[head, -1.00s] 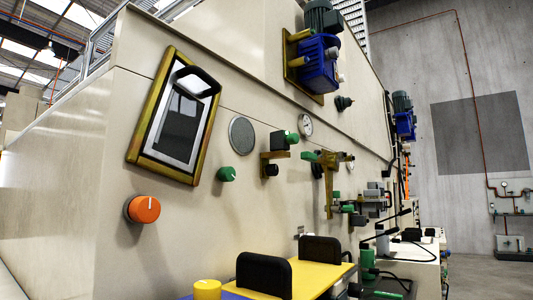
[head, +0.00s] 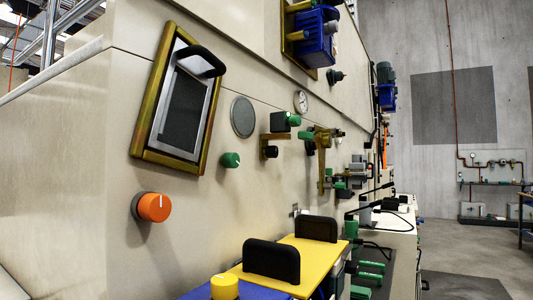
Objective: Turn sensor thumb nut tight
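Several green knobs show on the beige machine wall. One green knob (head: 231,160) stands alone below a round grey disc. Another green-ended part (head: 294,121) sits on a small brass bracket (head: 270,139) with a black round part under it. A taller brass bracket (head: 323,160) with green parts is farther right. I cannot tell which of these is the sensor thumb nut, or how tight it is. Neither of my grippers is in view.
An orange knob (head: 153,207) and a framed screen (head: 181,101) are on the near wall. Yellow covers with black handles (head: 271,262) and a yellow knob (head: 225,287) jut out below. A blue motor (head: 315,37) hangs above. Open floor (head: 470,250) lies at the right.

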